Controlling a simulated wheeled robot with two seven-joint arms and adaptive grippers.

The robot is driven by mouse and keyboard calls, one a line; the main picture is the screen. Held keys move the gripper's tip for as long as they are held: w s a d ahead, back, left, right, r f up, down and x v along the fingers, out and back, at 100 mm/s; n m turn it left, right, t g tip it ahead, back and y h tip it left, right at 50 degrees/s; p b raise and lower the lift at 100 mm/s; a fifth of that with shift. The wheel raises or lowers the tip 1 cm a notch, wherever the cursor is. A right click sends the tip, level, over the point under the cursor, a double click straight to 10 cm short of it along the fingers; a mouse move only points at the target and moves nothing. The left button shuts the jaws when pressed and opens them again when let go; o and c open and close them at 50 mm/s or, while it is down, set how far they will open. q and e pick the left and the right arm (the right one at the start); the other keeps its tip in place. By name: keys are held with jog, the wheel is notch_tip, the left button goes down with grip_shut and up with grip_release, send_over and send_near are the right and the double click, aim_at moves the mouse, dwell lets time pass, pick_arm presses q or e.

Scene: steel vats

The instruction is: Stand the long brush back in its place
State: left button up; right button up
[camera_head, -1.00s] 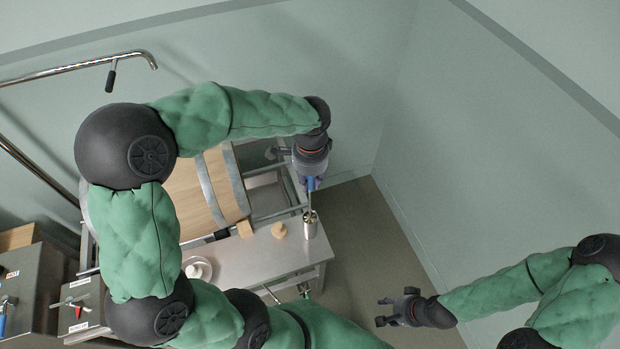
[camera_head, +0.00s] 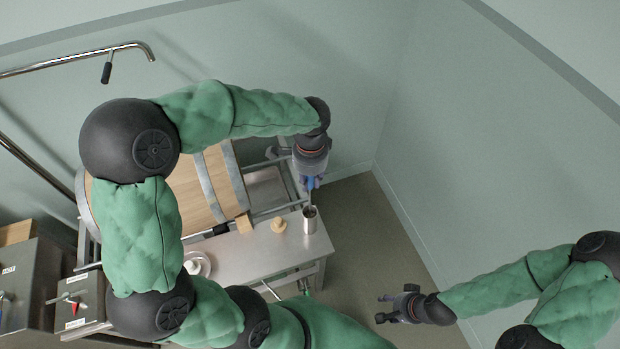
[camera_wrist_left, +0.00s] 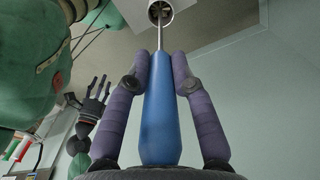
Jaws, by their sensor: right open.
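The long brush has a blue handle (camera_wrist_left: 160,115) and a thin metal rod. My left gripper (camera_head: 311,180) is shut on the handle, with a finger on either side of it in the left wrist view (camera_wrist_left: 160,70). The brush points down over a small steel canister (camera_head: 310,222) near the right end of the steel table. In the wrist view the rod runs to the canister's round mouth (camera_wrist_left: 153,12); how far its end reaches inside is hidden. My right gripper (camera_head: 400,306) is open and empty, off to the right of the table.
The steel table (camera_head: 245,255) also carries a small tan stopper (camera_head: 279,225) and a white dish (camera_head: 197,263). A wooden barrel (camera_head: 210,185) lies on a metal frame behind. Steel vats (camera_head: 28,285) stand at the left. Floor right of the table is clear.

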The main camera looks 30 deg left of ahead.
pick_arm(q)
jog(key=o, duration=0.3)
jog(key=shift+r, duration=0.1)
notch_tip(320, 180, up, 12)
jog(key=shift+w+f, duration=0.1)
dwell(0.4)
dwell(0.6)
